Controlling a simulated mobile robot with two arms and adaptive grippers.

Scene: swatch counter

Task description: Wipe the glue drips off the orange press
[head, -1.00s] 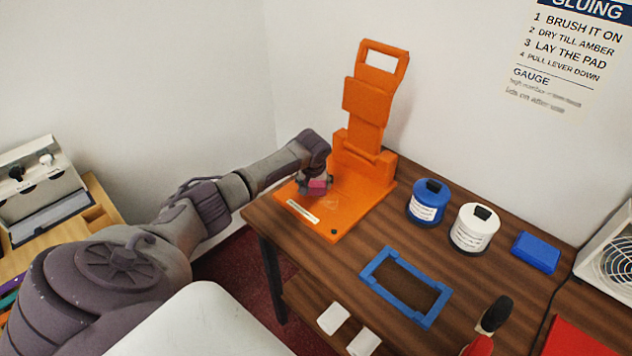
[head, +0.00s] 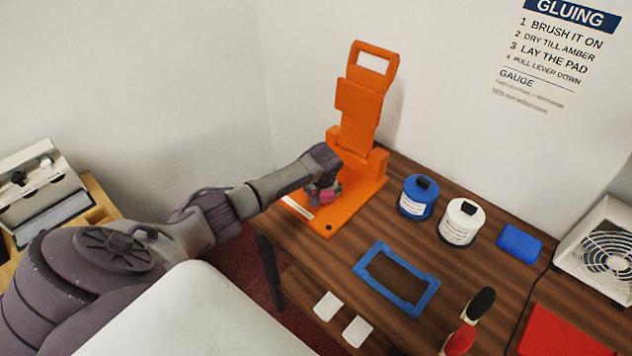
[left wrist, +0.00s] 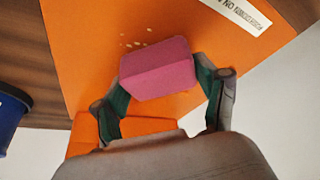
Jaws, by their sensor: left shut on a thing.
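The orange press (head: 357,192) stands at the back left of the wooden table, with its lever raised. My left gripper (head: 323,193) is over the left part of its base. In the left wrist view the gripper (left wrist: 163,90) is shut on a pink block (left wrist: 158,70), one finger on each side. Several small pale drips (left wrist: 136,43) show on the orange surface (left wrist: 95,30) beside the block. I cannot tell whether the block touches the base. The block hides part of the base. My right gripper is not in view.
A blue jar (head: 417,197), a white jar (head: 461,222) and a blue block (head: 519,244) stand right of the press. A blue frame (head: 372,290) lies in front. A fan (head: 604,252) and a red sheet (head: 560,335) are at the right.

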